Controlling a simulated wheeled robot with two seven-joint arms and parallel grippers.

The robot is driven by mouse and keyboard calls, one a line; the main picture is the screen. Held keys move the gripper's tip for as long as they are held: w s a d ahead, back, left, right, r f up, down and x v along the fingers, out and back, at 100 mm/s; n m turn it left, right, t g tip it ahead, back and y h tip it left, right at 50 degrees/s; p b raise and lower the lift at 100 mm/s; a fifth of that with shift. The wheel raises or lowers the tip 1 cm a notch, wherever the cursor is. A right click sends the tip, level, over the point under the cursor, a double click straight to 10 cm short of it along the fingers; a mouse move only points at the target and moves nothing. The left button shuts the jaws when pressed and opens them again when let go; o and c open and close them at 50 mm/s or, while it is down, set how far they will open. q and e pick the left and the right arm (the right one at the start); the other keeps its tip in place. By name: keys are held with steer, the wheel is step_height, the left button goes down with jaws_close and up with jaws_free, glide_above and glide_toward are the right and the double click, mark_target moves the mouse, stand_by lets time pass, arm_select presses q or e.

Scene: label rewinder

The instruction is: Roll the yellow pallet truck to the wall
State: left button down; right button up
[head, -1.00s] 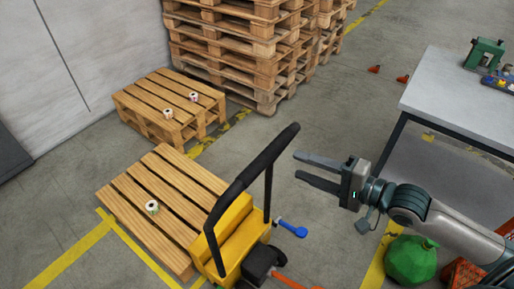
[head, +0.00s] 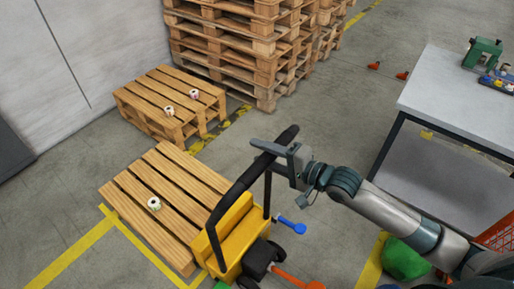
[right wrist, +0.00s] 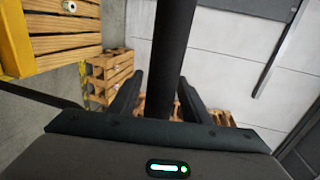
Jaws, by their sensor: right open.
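The yellow pallet truck (head: 238,240) stands at the lower middle of the head view, beside a wooden pallet (head: 180,186) that bears a small roll. Its black handle (head: 248,178) rises as a loop toward the right. My right gripper (head: 268,156) is at the upper end of the handle, with its jaws open and its fingers around the bar. In the right wrist view the black bar (right wrist: 174,55) runs between the two open fingers (right wrist: 160,98), and I see gaps at its sides. The wall (head: 95,45) is at the upper left. My left gripper is not in view.
A low pallet (head: 150,118) with two small rolls stands by the wall, next to a tall stack of pallets (head: 235,40). A grey table (head: 465,100) is at the right, with a green bag (head: 402,258) below it.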

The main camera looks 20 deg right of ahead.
steer(key=shift+x, duration=1)
jaws_close()
